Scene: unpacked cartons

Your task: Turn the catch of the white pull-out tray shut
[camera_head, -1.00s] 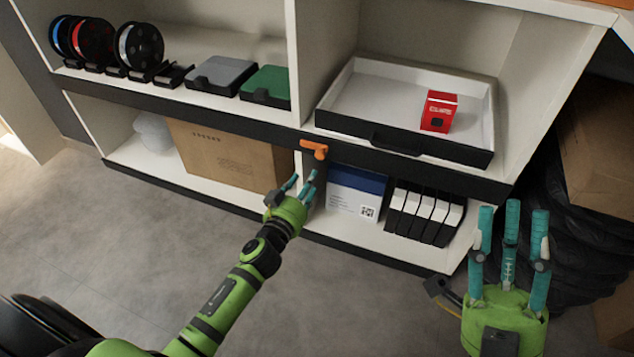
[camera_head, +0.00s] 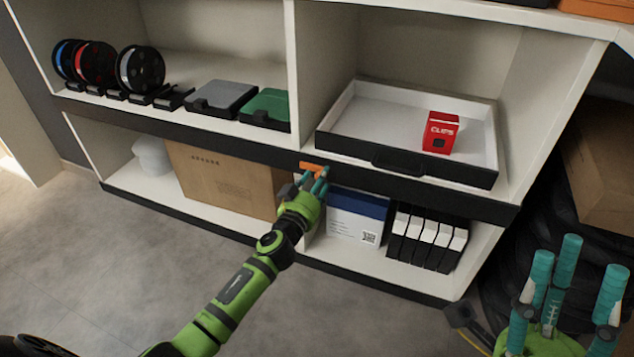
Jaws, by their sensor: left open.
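The white pull-out tray (camera_head: 385,117) sits on the upper right shelf, with a black front and handle. A red box marked CLIPS (camera_head: 441,132) stands inside it. The orange catch (camera_head: 308,165) is on the black shelf edge, below and left of the tray's front; it lies roughly sideways and its right part is partly covered by my fingers. My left gripper (camera_head: 318,183) is open, its fingertips at the catch; I cannot tell whether they touch it. My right gripper (camera_head: 575,285) is open and empty at the lower right, away from the shelf.
The lower shelf holds a cardboard box (camera_head: 222,183), a blue and white box (camera_head: 354,216) and several black and white cases (camera_head: 428,238). Spools (camera_head: 140,70) and a green case (camera_head: 266,108) stand upper left. The floor in front is clear.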

